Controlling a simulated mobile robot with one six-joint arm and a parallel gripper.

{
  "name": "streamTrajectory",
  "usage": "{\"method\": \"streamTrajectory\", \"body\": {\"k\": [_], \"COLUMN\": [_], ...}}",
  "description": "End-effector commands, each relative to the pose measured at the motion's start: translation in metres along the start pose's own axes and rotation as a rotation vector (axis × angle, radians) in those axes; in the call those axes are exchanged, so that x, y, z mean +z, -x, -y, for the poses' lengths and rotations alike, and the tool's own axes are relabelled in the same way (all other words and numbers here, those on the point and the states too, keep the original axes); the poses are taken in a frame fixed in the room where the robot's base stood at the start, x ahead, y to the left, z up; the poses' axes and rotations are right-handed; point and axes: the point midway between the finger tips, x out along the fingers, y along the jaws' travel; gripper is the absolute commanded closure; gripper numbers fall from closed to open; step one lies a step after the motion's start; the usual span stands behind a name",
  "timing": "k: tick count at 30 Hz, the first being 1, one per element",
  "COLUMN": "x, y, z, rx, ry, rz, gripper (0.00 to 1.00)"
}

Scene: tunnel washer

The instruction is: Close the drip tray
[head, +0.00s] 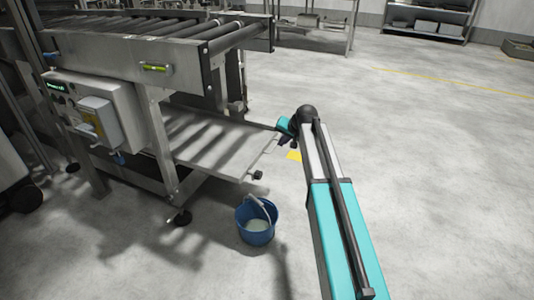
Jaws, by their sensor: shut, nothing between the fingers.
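The drip tray (215,143) is a flat grey metal sheet low under the roller conveyor, and it sticks out to the right past the frame legs. A bar-like rim or handle (264,157) runs along its outer end, with a small dark knob (258,175) near the front corner. My gripper (283,140) is at the tray's outer right end, near the far corner. It is shut with nothing in it. My wrist partly hides the fingers, and I cannot tell whether they touch the tray.
A blue bucket (250,234) with pale liquid stands on the floor just in front of the tray's outer end. The conveyor frame (150,59) stands above the tray, with a control box (97,124) at left. The floor to the right is open.

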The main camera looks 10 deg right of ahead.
Motion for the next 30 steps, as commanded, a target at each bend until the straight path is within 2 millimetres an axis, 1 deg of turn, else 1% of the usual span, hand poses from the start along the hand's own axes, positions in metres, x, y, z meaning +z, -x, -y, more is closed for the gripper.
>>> {"method": "streamTrajectory", "body": {"k": [11, 17, 23, 30], "x": [0.001, 0.001, 0.001, 0.001], "y": [-0.001, -0.009, -0.030, -0.064], "z": [-0.001, -0.001, -0.002, -0.001], "rx": [0.001, 0.001, 0.001, 0.001], "ry": [0.000, 0.000, 0.000, 0.000], "rz": [0.001, 0.002, 0.003, 0.002], "gripper": [1.00, 1.00, 1.00, 1.00]}}
